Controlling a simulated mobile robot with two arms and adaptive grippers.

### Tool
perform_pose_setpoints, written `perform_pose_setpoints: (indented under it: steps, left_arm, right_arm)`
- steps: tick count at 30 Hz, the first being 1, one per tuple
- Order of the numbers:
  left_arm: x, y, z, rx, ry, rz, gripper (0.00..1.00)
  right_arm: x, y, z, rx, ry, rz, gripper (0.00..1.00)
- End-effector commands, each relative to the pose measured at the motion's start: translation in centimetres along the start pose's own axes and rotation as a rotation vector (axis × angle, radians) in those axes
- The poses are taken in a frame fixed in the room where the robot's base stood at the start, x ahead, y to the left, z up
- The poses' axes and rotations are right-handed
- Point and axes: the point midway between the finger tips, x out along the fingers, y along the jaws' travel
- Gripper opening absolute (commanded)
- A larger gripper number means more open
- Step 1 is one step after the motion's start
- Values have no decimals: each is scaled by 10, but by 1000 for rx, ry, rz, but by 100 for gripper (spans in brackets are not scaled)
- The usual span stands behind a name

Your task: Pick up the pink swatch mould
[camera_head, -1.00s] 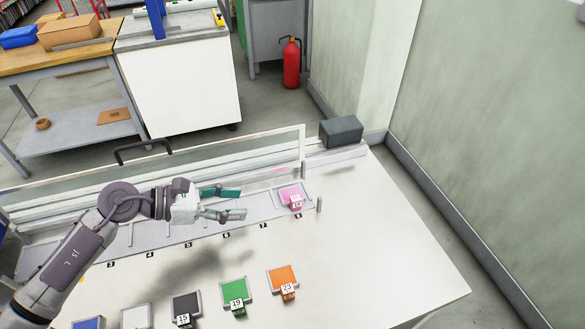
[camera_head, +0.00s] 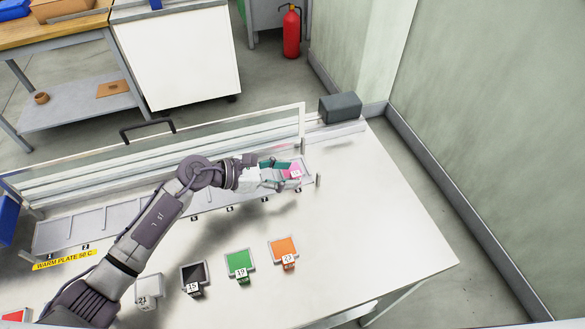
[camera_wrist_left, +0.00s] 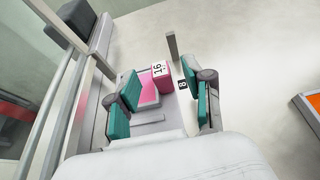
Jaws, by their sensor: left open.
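The pink swatch mould (camera_head: 295,172) sits at the right end of the grey slotted plate (camera_head: 95,226), near position 8. In the left wrist view the pink mould (camera_wrist_left: 149,90) carries a white label reading 16 on its block. My left gripper (camera_head: 281,169) is open, with its teal fingers at the mould and partly hiding it in the head view. In the left wrist view the left gripper (camera_wrist_left: 160,98) has one finger on each side of the mould's block, with a visible gap on the right. My right gripper is not in view.
Orange (camera_head: 283,248), green (camera_head: 239,261), black (camera_head: 193,275) and white (camera_head: 147,288) moulds stand along the front of the table. A clear guard rail (camera_head: 220,135) runs behind the plate. A small post (camera_head: 318,181) stands just right of the pink mould. A dark box (camera_head: 340,107) sits behind.

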Motion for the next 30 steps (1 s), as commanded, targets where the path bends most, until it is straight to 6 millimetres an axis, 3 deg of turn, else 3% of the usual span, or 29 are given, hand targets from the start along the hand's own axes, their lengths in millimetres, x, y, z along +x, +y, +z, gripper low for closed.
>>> perform_pose_setpoints:
  steps: [4,12,21,30]
  left_arm:
    - [15,0,1,-1,-1,1,51]
    - [17,0,-1,1,0,1,49]
    - [17,0,0,1,0,1,0]
    - [17,0,0,1,-1,1,0]
  right_arm:
    - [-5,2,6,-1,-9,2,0]
    - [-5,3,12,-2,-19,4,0]
    - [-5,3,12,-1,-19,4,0]
    - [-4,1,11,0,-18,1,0]
